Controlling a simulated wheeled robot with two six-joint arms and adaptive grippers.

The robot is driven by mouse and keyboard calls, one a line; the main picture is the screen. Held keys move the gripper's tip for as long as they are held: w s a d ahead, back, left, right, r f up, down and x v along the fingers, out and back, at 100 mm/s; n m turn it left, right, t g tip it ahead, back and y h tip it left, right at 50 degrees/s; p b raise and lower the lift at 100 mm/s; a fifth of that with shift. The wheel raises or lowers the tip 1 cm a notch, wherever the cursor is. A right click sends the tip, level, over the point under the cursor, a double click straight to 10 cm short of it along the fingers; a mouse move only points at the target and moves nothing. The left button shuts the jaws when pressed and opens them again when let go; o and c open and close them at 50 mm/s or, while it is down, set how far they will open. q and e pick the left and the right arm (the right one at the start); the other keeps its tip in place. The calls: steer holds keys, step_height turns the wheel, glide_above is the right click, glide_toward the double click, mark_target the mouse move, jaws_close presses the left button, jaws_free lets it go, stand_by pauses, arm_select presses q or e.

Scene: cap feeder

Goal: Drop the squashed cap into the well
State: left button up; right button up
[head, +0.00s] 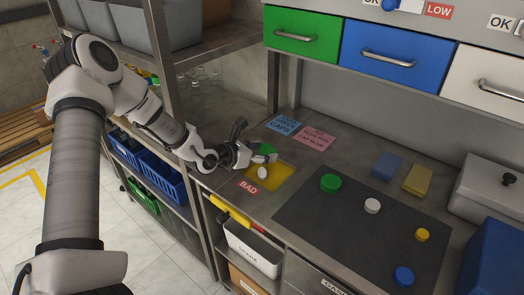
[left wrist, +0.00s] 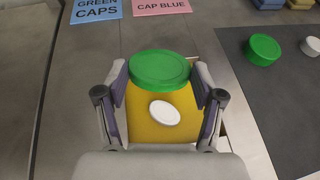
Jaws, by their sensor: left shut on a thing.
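My left gripper (head: 262,153) is shut on a green cap (left wrist: 160,69), which also shows in the head view (head: 265,149). The cap is gripped between both fingertips and looks oval; I cannot tell squashing from the slanted view. It is held over or near the yellow well (head: 287,180), which shows below it in the left wrist view (left wrist: 145,128). A white oval cap (head: 262,173) lies in the yellow area and also shows in the left wrist view (left wrist: 164,113). My right gripper is not in view.
A red "BAD" label (head: 249,187) lies before the well. The dark mat (head: 345,225) holds green (head: 330,184), white (head: 373,206), yellow (head: 422,235) and blue (head: 404,276) caps. Blue (head: 283,124) and pink (head: 313,138) notes lie behind. A shelf post (head: 171,70) stands near my left arm.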

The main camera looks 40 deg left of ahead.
arm_select(q)
steer(key=shift+s+r, duration=0.15)
steer(key=shift+r, duration=0.05)
steer(key=o, duration=0.7)
steer(key=shift+o, duration=0.5)
steer(key=shift+f, duration=0.1)
step_height(320, 180, up, 10)
